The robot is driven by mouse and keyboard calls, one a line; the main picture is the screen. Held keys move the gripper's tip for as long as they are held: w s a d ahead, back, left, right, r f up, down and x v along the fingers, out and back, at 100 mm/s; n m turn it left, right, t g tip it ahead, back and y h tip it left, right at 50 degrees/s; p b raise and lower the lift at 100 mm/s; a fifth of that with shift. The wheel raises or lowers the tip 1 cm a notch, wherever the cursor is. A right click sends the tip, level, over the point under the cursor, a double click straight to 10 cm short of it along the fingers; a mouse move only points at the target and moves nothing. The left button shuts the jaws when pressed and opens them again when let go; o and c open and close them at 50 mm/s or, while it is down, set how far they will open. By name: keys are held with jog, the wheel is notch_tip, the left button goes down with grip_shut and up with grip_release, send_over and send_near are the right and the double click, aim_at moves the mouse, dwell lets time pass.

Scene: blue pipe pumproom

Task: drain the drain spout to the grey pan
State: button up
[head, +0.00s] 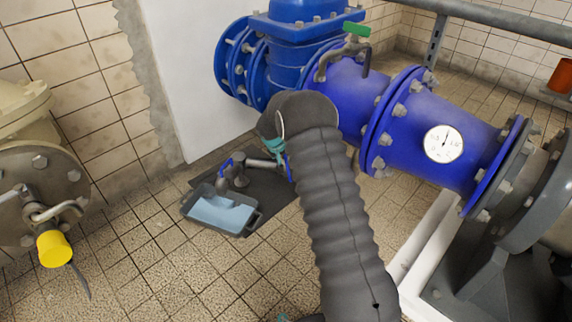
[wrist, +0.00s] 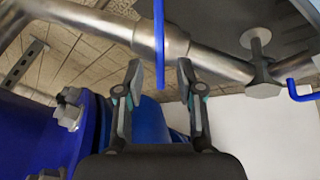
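The grey pan (head: 248,222) sits on the floor on a dark mat and holds pale blue liquid. The drain spout (head: 240,178) is a metal pipe fitting beside the pan's far edge, with a small blue handle (head: 224,164). A metal pipe runs from it to the right toward my gripper (head: 275,150). In the wrist view this pipe (wrist: 215,63) crosses behind the fingers. A blue lever (wrist: 159,45) reaches down between the fingertips of my gripper (wrist: 160,78). The fingers are open, with gaps visible on both sides of the lever. My arm hides part of the pipe in the head view.
Large blue pipes with bolted flanges (head: 375,125) and a white gauge (head: 443,143) stand right of my arm. A green-handled valve (head: 357,30) is above. A yellow-handled valve (head: 54,249) is at far left. Tiled floor (head: 150,255) is clear left of the pan.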

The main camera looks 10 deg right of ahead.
jog(key=shift+v, duration=2.7)
